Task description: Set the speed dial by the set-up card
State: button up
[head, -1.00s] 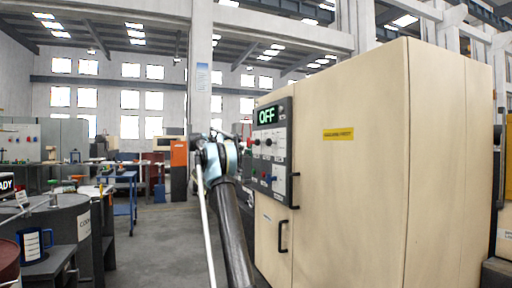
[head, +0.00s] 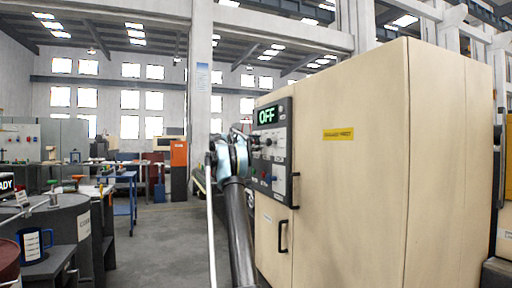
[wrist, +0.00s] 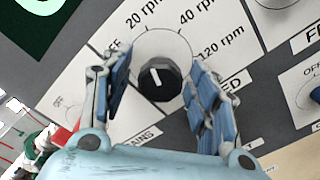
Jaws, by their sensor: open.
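The speed dial (wrist: 160,80) is a dark faceted knob with a white mark on a pale panel, ringed by labels for 20, 40 and 120 rpm and a partly hidden OFF. Its mark tilts up and slightly left; the exact label is unclear. My gripper (wrist: 157,70) is open, one blue-padded finger on each side of the knob, with gaps showing. In the head view, my arm end is at the control panel (head: 282,182) and hides part of it. I cannot make out a set-up card.
The panel is on a tall beige cabinet (head: 370,190) with a yellow label (head: 338,134) and black handles. Another knob (wrist: 312,95) sits right of the dial. The middle floor is clear.

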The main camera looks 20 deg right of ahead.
jog(key=c, duration=1.1)
jog(key=shift+m, duration=0.3)
jog(key=shift+o, duration=0.2)
jog(key=m, duration=0.4)
jog(key=shift+m, duration=2.5)
